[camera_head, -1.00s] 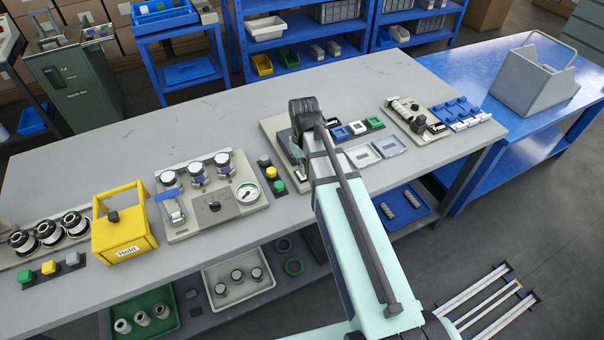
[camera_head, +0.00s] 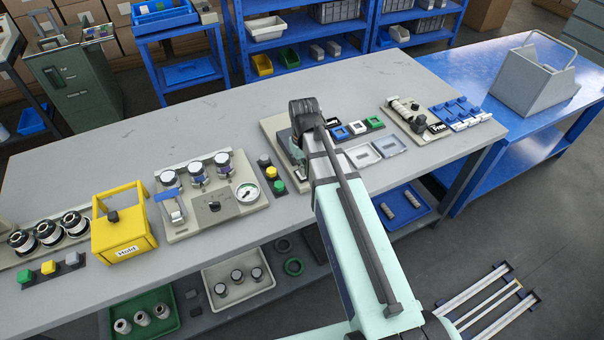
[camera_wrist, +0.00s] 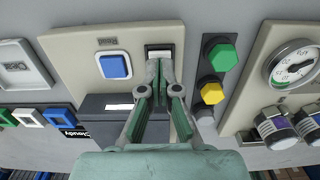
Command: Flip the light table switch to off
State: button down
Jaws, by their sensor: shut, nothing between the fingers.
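A beige panel unit (camera_wrist: 72,62) fills the middle of the wrist view; it also shows in the head view (camera_head: 271,127), mostly behind my arm. A pale rocker-like switch in a dark frame (camera_wrist: 158,48) is on the panel near its edge. My gripper (camera_wrist: 164,66) is shut and empty, its fingertips at the near side of this switch. I cannot tell whether they touch it, and its position is partly hidden. A square blue button (camera_wrist: 114,66) sits on the same panel, beside the fingers. In the head view my arm hides the fingertips.
A strip with green (camera_wrist: 222,56) and yellow (camera_wrist: 212,92) buttons lies close beside the panel. A gauge unit (camera_wrist: 290,66) stands past it. Several coloured square frames (camera_head: 357,127) lie on the other side. The back of the grey bench (camera_head: 110,125) is clear.

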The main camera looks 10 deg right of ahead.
jog(key=shift+f+b, duration=0.45)
jog(key=shift+f, duration=0.55)
dwell(0.4)
jog(key=shift+r, duration=0.1)
jog(key=shift+r+p, duration=2.7)
jog(key=shift+r, duration=0.75)
